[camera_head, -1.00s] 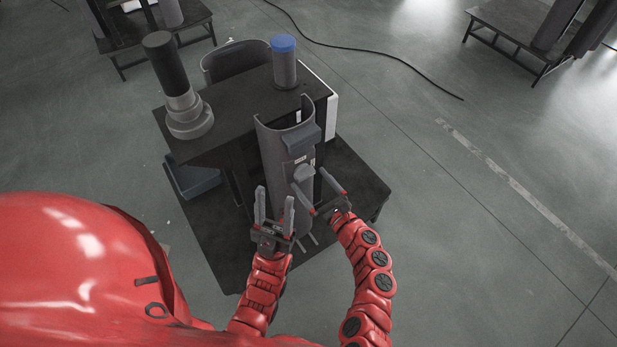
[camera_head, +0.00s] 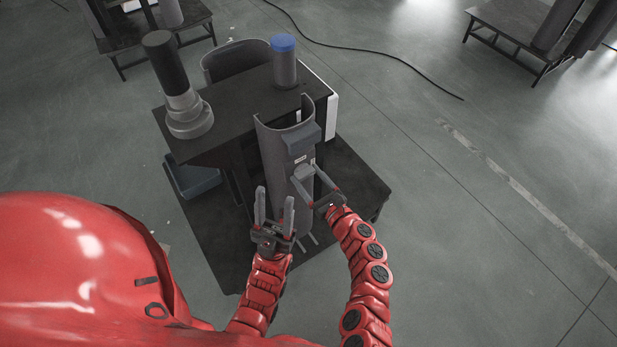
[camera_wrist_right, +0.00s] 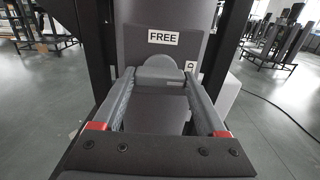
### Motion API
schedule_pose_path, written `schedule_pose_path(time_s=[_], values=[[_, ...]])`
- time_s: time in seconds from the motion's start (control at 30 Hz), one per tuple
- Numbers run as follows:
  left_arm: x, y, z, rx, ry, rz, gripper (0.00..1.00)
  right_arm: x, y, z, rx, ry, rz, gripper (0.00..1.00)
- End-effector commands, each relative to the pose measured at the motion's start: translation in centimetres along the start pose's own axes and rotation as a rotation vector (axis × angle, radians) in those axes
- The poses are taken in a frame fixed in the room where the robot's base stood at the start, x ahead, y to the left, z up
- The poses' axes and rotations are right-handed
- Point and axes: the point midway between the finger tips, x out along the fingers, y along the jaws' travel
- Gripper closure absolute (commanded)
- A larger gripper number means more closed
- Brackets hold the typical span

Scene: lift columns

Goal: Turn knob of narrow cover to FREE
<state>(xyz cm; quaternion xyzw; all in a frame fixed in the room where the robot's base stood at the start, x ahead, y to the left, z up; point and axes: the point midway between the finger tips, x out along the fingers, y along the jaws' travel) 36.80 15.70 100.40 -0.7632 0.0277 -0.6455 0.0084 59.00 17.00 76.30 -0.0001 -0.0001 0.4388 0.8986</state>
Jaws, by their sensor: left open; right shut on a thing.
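The narrow cover (camera_head: 272,155) is a tall grey curved shell standing upright at the dark table's front. Its round grey knob (camera_head: 302,173) sits on the front; in the right wrist view the knob's top (camera_wrist_right: 160,67) shows below a white FREE label (camera_wrist_right: 163,37). A second, sideways label (camera_wrist_right: 191,66) is partly hidden right of the knob. My right gripper (camera_head: 306,176) is shut on the knob, a finger on each side; its fingers also frame it in the wrist view (camera_wrist_right: 157,85). My left gripper (camera_head: 275,196) is open and empty in front of the cover's lower left.
The dark table (camera_head: 235,115) carries a stepped grey column with a black top (camera_head: 188,112) and a blue-capped cylinder (camera_head: 285,65). A blue-grey bin (camera_head: 193,180) is at its left. A cable (camera_head: 400,65) lies on the floor.

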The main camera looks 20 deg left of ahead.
Motion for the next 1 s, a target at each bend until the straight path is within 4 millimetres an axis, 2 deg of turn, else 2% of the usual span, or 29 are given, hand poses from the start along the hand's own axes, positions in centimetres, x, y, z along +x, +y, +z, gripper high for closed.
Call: schedule_pose_path(time_s=[0.27, 0.47, 1.0], values=[[-0.5, 0.0, 0.1, 0.0, 0.0, 0.0, 0.5, 0.0, -0.1, -0.1, -0.037, -0.001, -0.002, 0.81], [-1.6, 0.1, 0.3, 0.0, 0.0, 0.0, 0.5, 0.0, 0.0, -0.5, -0.144, 0.001, -0.001, 0.81], [-6.3, 0.3, 1.1, 0.0, 0.0, 0.0, 0.5, 0.0, 0.0, -0.5, -0.642, 0.0, -0.001, 0.81]])
